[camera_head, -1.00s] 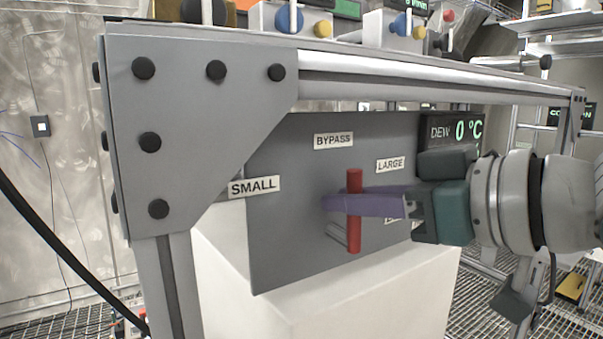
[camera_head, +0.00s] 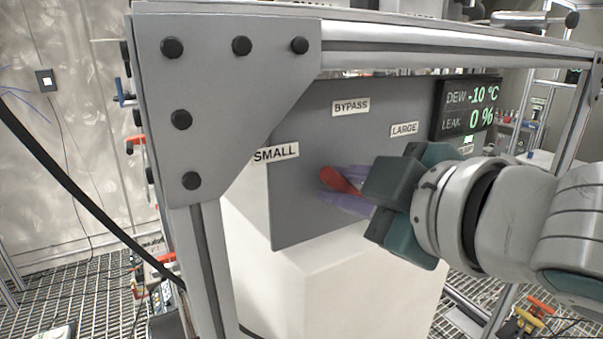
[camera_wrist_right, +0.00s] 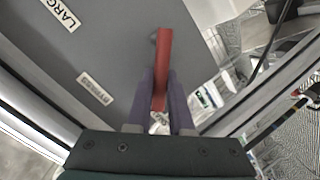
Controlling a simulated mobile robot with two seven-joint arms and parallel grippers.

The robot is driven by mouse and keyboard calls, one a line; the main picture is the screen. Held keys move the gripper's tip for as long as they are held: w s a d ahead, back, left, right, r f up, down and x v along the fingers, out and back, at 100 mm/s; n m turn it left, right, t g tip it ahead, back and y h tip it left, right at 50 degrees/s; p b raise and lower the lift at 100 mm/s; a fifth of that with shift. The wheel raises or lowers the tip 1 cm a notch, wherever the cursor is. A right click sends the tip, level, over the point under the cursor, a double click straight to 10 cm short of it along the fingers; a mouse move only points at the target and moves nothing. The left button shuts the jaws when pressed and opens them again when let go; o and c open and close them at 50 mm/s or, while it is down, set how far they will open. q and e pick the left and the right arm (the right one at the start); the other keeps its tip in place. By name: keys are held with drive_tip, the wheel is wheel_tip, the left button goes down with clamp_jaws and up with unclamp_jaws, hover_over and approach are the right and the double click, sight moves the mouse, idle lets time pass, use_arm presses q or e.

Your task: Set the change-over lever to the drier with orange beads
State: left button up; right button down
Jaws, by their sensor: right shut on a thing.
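The red change-over lever (camera_head: 336,180) is on a grey panel (camera_head: 300,215) and lies slanted, its visible end up and to the left. My right gripper (camera_head: 342,189) has its purple fingers around the lever, one on each side. In the right wrist view the red lever (camera_wrist_right: 164,55) runs between the two fingers of my right gripper (camera_wrist_right: 163,85). The panel has labels SMALL (camera_head: 276,152), BYPASS (camera_head: 351,106) and LARGE (camera_head: 404,129). The gripper hides part of the panel and lever. No drier beads are clearly visible. My left gripper is out of view.
A display (camera_head: 468,108) reads DEW -10 °C and LEAK 0 %. A grey frame with a bolted corner plate (camera_head: 225,85) stands in front of the panel's left side, and a rail (camera_head: 440,48) crosses above. A white block (camera_head: 340,285) is below.

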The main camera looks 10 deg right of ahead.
drive_tip(key=shift+f+h, duration=0.15)
drive_tip(key=shift+h, duration=0.15)
drive_tip(key=c, duration=0.8)
unclamp_jaws()
drive_tip(key=shift+b+v, duration=0.3)
drive_tip(key=shift+v, duration=4.7)
